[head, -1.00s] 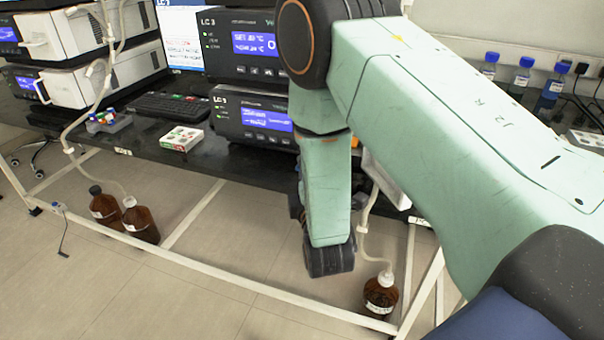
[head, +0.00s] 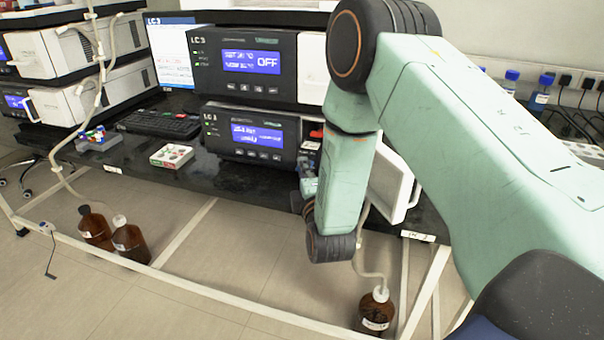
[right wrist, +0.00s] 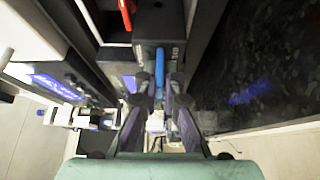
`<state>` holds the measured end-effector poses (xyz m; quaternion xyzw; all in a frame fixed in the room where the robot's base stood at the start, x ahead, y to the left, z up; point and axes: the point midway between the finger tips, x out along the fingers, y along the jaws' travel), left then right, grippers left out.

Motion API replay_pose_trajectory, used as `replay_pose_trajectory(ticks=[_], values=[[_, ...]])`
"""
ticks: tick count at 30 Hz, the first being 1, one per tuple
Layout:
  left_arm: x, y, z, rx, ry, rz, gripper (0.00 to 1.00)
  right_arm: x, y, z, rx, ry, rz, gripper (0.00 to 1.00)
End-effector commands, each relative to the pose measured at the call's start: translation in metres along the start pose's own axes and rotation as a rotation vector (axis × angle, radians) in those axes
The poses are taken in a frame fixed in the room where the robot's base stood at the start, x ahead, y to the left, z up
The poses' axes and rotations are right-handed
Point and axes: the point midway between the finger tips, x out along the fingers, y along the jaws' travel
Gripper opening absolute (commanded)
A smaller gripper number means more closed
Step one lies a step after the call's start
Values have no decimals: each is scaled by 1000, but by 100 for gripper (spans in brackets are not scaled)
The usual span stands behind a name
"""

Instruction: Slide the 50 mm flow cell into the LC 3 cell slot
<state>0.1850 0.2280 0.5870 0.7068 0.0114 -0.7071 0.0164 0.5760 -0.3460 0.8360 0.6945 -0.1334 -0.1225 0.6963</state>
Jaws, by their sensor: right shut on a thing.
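The right gripper (right wrist: 160,88) is shut on a narrow blue piece (right wrist: 160,66), which I take to be the flow cell; its size marking is not readable. The blue piece points away from the wrist, towards a dark unit face with an opening near it. Whether it touches or has entered a slot cannot be told. In the head view the right gripper (head: 308,185) is mostly behind my arm, at the right end of the lower LC 3 unit (head: 255,135). The cell is not clear there. The left gripper is out of view.
A white open door (head: 396,185) stands right of the lower unit. A red piece (right wrist: 126,12) shows above the blue one. A second LC 3 unit (head: 250,65) is stacked above. A small white tray (head: 171,156) and a keyboard (head: 160,124) lie left on the dark bench.

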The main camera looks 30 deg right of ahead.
Motion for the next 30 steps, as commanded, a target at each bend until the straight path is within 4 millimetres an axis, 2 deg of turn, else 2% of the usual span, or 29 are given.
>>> replay_pose_trajectory(ticks=[30], values=[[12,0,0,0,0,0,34,52,0,29,0,-2,4,0]])
